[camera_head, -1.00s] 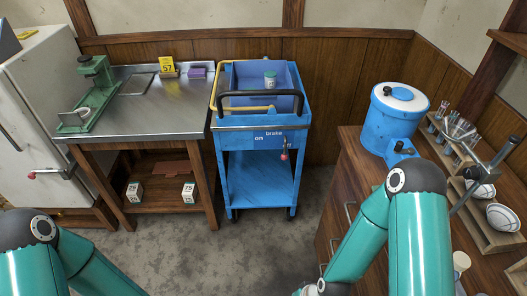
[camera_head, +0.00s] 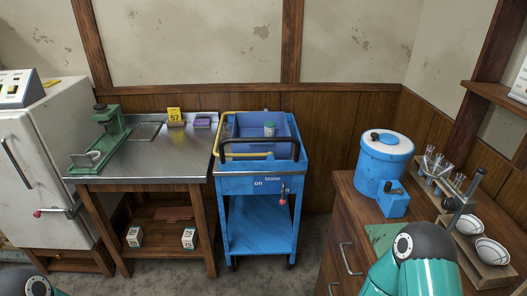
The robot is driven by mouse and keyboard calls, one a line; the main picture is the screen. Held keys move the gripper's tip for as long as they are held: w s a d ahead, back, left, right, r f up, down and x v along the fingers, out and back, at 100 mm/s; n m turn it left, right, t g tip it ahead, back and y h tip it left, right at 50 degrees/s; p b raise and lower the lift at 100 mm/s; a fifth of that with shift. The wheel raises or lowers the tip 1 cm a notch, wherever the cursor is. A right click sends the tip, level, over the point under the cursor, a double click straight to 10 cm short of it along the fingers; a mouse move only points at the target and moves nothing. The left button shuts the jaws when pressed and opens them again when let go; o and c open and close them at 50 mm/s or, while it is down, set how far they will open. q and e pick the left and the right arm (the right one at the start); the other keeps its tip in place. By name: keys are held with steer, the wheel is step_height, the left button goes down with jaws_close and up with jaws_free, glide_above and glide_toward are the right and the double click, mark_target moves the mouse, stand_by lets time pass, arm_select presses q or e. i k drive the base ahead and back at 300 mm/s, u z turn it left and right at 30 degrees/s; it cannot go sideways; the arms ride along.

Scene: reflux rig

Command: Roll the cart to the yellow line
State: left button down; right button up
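A blue cart (camera_head: 257,186) stands against the wood-panelled back wall, between the steel-topped bench and the wooden cabinet. It has a black push handle (camera_head: 260,140) across its front and small dark wheels. A brake lever with a red knob (camera_head: 283,201) hangs on its front right, beside the words "brake" and "on". A blue bin (camera_head: 285,127) and a small green-and-white jar (camera_head: 269,129) are in its top. No yellow line on the floor shows in this view. Both my grippers are out of view; only parts of my arms show along the bottom edge.
The steel-topped bench (camera_head: 160,161) stands close on the cart's left, with a green press (camera_head: 109,134) on it. The wooden cabinet (camera_head: 347,225) on the right carries a blue drum (camera_head: 384,165) and a glassware rack. Bare grey floor (camera_head: 200,282) lies in front of the cart.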

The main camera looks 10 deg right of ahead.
mark_target(258, 225)
steer(key=k, duration=1)
steer(key=u, duration=0.3)
steer(key=i, duration=0.55)
steer(key=u, duration=0.45)
steer(key=i, duration=1.15)
steer(key=z, duration=0.5)
steer(key=i, duration=0.65)
steer(key=z, duration=0.45)
steer(key=k, duration=0.9)
steer(key=z, duration=0.15)
steer(key=i, duration=0.85)
